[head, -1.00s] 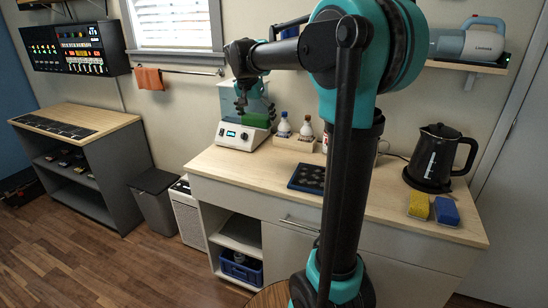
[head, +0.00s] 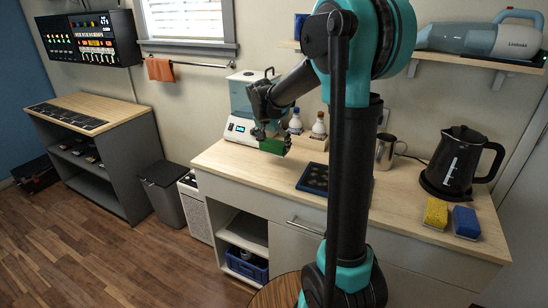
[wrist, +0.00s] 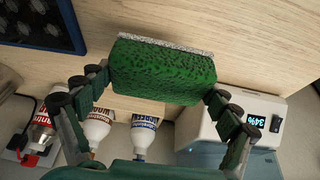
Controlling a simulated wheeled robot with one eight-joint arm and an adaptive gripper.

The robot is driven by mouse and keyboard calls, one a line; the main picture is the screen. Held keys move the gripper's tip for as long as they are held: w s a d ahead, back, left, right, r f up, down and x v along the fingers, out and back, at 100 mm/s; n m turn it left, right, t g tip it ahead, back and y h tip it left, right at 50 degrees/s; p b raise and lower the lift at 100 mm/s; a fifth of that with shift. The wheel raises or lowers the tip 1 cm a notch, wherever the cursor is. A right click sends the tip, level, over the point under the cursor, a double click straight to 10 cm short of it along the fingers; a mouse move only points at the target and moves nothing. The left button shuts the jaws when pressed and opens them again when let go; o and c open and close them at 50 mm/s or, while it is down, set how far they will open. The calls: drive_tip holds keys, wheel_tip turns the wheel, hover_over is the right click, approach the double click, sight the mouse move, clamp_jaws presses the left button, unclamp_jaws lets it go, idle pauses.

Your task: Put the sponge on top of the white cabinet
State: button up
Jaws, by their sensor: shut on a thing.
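My gripper (head: 270,133) is shut on a green sponge (wrist: 165,72) with a pale grey layer along one edge. In the wrist view the fingers press on its two ends. In the head view the sponge (head: 276,146) is near the back of the counter, in front of the bottles; whether it touches the top is unclear. The white-fronted cabinet (head: 290,222) under the pale wooden top has a drawer handle and open shelves at its left. A small white unit (head: 194,207) stands on the floor to its left.
A white-and-teal machine (head: 240,128), bottles (head: 319,127), a dark blue tray (head: 313,178), a metal mug (head: 385,152) and a black kettle (head: 458,160) stand on the counter. Yellow (head: 436,213) and blue (head: 466,222) sponges lie at its right front. A grey bin (head: 163,196) stands left.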

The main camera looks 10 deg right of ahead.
sight(271, 146)
drive_tip(key=shift+f, duration=2.85)
drive_tip(key=o, duration=0.7)
drive_tip(key=shift+f, duration=0.1)
drive_tip(key=shift+o, duration=0.2)
drive_tip(key=v, duration=1.2)
drive_tip(key=shift+d, duration=0.1)
drive_tip(key=s+d+f+n, duration=0.1)
drive_tip(key=s+f, duration=0.1)
drive_tip(key=s, duration=0.1)
drive_tip(key=s+d+f+n+y, duration=0.1)
drive_tip(key=s+d+f, duration=0.1)
drive_tip(key=s, duration=0.2)
drive_tip(key=s+d+f+n, duration=0.1)
drive_tip(key=s+d+f, duration=0.1)
drive_tip(key=s+f, duration=0.1)
drive_tip(key=shift+s, duration=0.75)
drive_tip(key=s+f+n+y, duration=0.1)
drive_tip(key=s+f+n, duration=0.1)
drive_tip(key=s+f, duration=0.3)
drive_tip(key=s+d+f+n, duration=0.1)
drive_tip(key=s+f, duration=0.3)
drive_tip(key=s, duration=0.6)
drive_tip(key=shift+d+f+n+y, duration=0.3)
drive_tip(key=shift+f+n+y, duration=0.1)
drive_tip(key=shift+n, duration=0.2)
